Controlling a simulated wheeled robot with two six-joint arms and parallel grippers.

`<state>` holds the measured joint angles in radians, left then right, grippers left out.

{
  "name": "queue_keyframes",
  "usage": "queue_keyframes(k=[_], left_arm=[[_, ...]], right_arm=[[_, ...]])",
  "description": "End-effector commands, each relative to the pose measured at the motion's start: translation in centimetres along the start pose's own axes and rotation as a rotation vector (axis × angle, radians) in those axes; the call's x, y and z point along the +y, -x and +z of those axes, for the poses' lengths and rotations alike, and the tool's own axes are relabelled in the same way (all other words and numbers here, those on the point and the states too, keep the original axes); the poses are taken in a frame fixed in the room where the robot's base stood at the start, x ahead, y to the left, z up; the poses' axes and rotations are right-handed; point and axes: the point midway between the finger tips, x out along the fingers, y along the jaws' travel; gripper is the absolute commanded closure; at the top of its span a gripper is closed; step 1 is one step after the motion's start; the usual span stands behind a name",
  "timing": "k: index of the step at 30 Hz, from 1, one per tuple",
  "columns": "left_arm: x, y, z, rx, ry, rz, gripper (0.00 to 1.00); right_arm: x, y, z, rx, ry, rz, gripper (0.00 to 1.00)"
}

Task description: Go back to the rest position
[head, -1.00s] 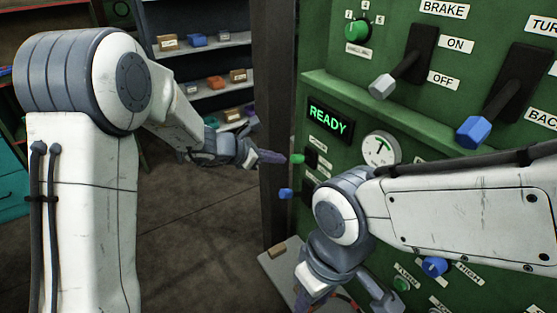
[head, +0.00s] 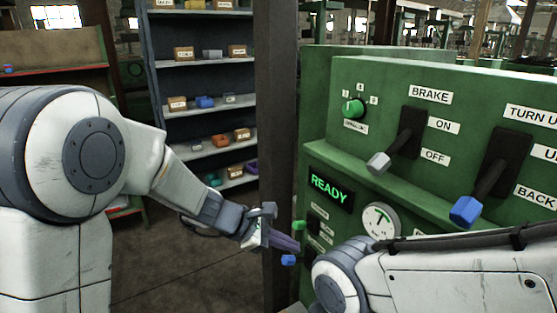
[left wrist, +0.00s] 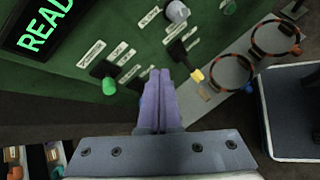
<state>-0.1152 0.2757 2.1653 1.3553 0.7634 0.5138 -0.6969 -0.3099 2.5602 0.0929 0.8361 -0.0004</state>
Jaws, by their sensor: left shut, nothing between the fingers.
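My left gripper (head: 296,244) reaches in from the left in the head view, in front of the lower left part of the green control panel (head: 450,95). Its two purple fingers lie together, empty, and they also show shut in the left wrist view (left wrist: 160,74). A small green knob (head: 298,225) and a blue knob (head: 288,260) are close to the fingertips in the head view. Whether the fingers touch either knob is unclear there. My right arm crosses the lower right of the head view; its gripper is out of the picture.
The panel carries a lit READY display (head: 329,190), a gauge (head: 381,221), a grey-tipped lever (head: 378,163) and a blue-tipped lever (head: 466,211). A dark post (head: 277,100) stands left of it. Shelves (head: 205,95) with small boxes stand behind. Open floor lies between.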

Motion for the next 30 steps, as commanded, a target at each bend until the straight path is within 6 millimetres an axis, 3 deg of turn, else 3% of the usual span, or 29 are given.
queue_keyframes(k=[1, 4, 6, 9, 12, 18, 30], left_arm=[[-3.3, 0.6, 2.9, 0.004, -0.186, -0.097, 1.00], [-10.2, 2.2, 5.6, 0.017, -0.585, -0.298, 1.00], [-14.4, 4.0, 6.2, 0.018, -0.864, -0.433, 1.00], [-19.0, 6.9, 5.9, 0.015, -1.243, -0.608, 1.00], [-21.6, 9.6, 4.8, 0.011, -1.562, -0.751, 1.00], [-23.1, 12.5, 2.9, 0.011, -1.924, -0.914, 1.00], [-23.2, 12.8, 2.4, 0.014, -1.977, -0.941, 1.00]], right_arm=[[-0.1, 0.8, -0.1, 0.000, 0.000, 0.000, 0.53], [-0.1, 1.6, -0.1, 0.000, 0.000, 0.000, 0.53], [-0.2, 2.2, -0.1, 0.000, 0.000, 0.000, 0.53], [-0.2, 2.8, -0.2, 0.000, 0.000, 0.000, 0.53], [-0.2, 3.4, -0.2, 0.000, 0.000, 0.000, 0.53], [-0.3, 3.8, -0.2, 0.000, 0.000, 0.000, 0.53], [-0.3, 3.8, -0.2, 0.000, 0.000, 0.000, 0.53]])
